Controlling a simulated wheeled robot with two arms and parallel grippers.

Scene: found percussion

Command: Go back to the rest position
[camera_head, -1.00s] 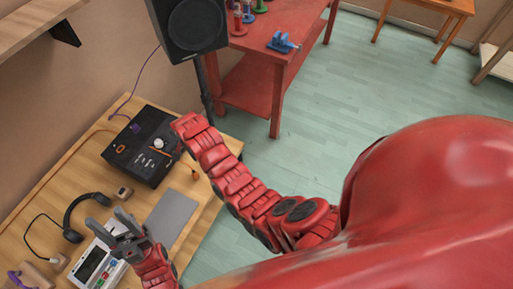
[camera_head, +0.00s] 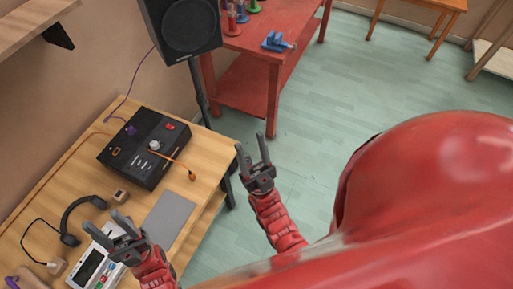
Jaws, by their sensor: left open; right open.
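My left gripper (camera_head: 108,228) is open and empty, with its fingers over the white device with a screen (camera_head: 92,265) at the lower left. I cannot tell whether it touches the device. My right gripper (camera_head: 252,157) is open and empty. It is raised beyond the right edge of the wooden desk (camera_head: 203,150), with the green floor behind it, and its fingers point up in the picture.
On the desk are a black box with knobs (camera_head: 140,165) and an orange cable (camera_head: 178,161), headphones (camera_head: 67,220) and a grey pad (camera_head: 169,218). A black speaker (camera_head: 187,27) stands behind. A red table (camera_head: 240,85) is further back. The floor (camera_head: 330,120) is clear.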

